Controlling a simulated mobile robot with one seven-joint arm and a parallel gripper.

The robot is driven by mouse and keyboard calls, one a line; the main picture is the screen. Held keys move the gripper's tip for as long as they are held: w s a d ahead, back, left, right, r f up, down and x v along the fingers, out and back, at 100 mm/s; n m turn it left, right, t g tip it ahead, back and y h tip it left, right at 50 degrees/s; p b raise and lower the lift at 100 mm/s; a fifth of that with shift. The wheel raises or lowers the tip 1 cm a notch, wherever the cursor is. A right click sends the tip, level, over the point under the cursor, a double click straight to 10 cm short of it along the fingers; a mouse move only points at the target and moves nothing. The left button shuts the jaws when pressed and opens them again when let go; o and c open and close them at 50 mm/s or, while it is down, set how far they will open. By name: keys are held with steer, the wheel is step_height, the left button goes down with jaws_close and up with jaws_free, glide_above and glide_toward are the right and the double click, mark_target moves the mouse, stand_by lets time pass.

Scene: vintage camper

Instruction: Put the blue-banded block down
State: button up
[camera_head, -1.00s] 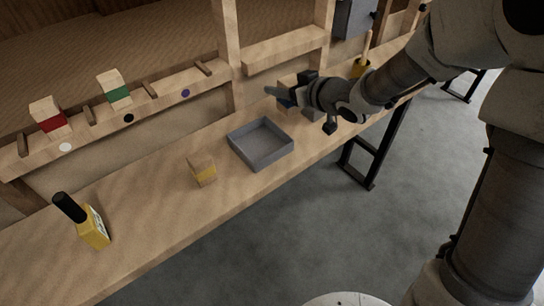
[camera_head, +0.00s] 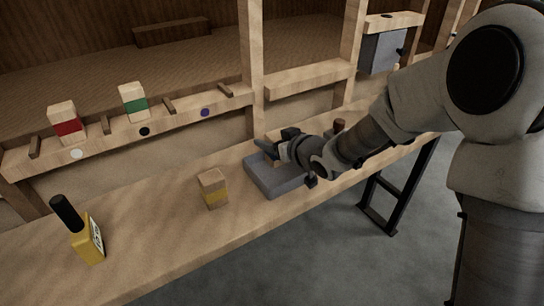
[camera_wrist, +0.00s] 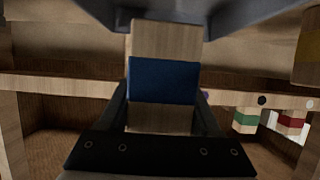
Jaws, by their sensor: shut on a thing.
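The blue-banded block (camera_wrist: 163,80) is pale wood with a blue band around its middle. It fills the centre of the wrist view, between the two dark fingers of my gripper (camera_wrist: 163,98), which is shut on it. In the head view my gripper (camera_head: 274,148) is over the back part of the grey tray (camera_head: 268,186) on the bench. The block is mostly hidden there by the gripper. I cannot tell whether the block touches the tray. A grey surface lies close to the block's end at the top of the wrist view.
A yellow-banded block (camera_head: 213,190) stands left of the tray. Red-banded (camera_head: 66,124) and green-banded (camera_head: 134,103) blocks sit on the ledge, beside dividers and coloured dots. A wooden post (camera_head: 252,75) rises behind the tray.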

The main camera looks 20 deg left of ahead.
steer(key=shift+f+b, duration=0.85)
steer(key=shift+f, duration=1.1)
steer(key=shift+f, duration=0.2)
steer(key=o, duration=1.4)
steer(key=shift+o, duration=0.2)
